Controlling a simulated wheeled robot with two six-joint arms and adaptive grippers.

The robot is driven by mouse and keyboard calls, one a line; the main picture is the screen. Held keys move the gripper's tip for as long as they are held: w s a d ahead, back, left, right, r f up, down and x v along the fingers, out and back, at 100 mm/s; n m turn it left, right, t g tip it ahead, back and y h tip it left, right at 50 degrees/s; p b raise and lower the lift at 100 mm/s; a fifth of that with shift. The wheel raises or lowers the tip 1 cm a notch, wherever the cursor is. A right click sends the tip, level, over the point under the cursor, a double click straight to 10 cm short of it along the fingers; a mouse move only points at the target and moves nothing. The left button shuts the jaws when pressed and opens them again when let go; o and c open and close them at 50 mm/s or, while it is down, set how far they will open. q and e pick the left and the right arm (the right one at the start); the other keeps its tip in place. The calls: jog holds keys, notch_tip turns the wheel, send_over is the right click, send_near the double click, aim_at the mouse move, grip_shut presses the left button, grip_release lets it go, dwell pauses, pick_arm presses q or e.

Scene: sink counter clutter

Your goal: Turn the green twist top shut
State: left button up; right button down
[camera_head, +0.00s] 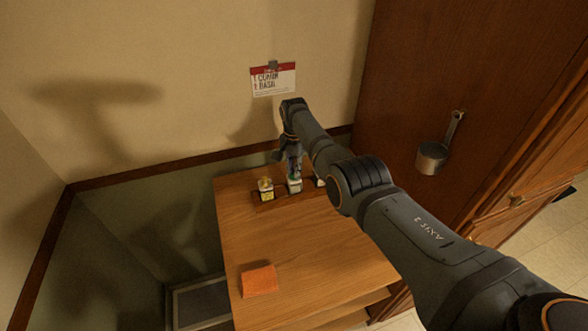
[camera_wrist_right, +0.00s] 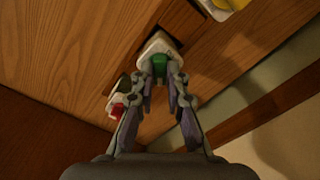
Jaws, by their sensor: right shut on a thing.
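The green twist top (camera_wrist_right: 160,63) sits on a whitish, squarish jar (camera_wrist_right: 158,44) in the right wrist view. In the head view that jar (camera_head: 295,187) is the middle one of a short row on the wooden counter. My right gripper (camera_head: 294,173) reaches down onto it from above. In the right wrist view my right gripper (camera_wrist_right: 162,72) has its two fingers on either side of the green top, shut on it. The fingers hide part of the top, so I cannot tell how far it is turned. My left gripper is not in view.
A yellow-labelled jar (camera_head: 266,190) stands left of the middle jar. A red-topped jar (camera_wrist_right: 117,110) stands on its other side. An orange cloth or sponge (camera_head: 259,279) lies near the front. The counter (camera_head: 320,245) is otherwise clear. A label card (camera_head: 273,81) and hanging pot (camera_head: 432,157) are nearby.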

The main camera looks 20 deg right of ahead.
jog(key=shift+m, duration=3.7)
jog(key=c, duration=1.3)
grip_release()
jog(key=shift+c, duration=0.2)
notch_tip(320, 180, up, 12)
